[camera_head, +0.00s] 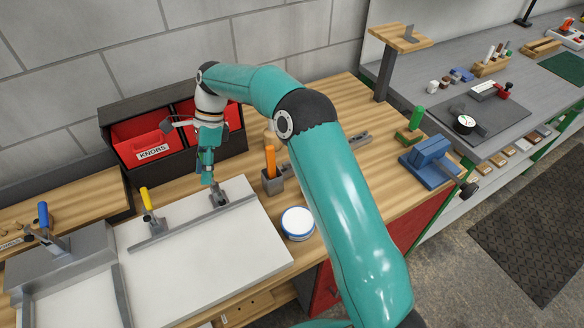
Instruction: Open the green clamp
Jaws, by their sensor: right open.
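Three toggle clamps show along the left bench. One has a blue handle (43,214), one a yellow handle (146,198). The third clamp (218,197) has its metal base on the bar at the right end of the white board (215,250). My right gripper (207,172) points down over this third clamp and is open. A small green-teal piece shows at its fingertips, probably the green handle, but the gripper hides most of it. I cannot tell whether they touch. My left gripper is not in view.
Red bins (140,142), one labelled KNOBS, stand behind the gripper. An orange-handled tool (270,162) in a grey block and a white round tin (297,223) stand to the right. A blue vise (432,158) and a green-handled tool (416,118) are farther right.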

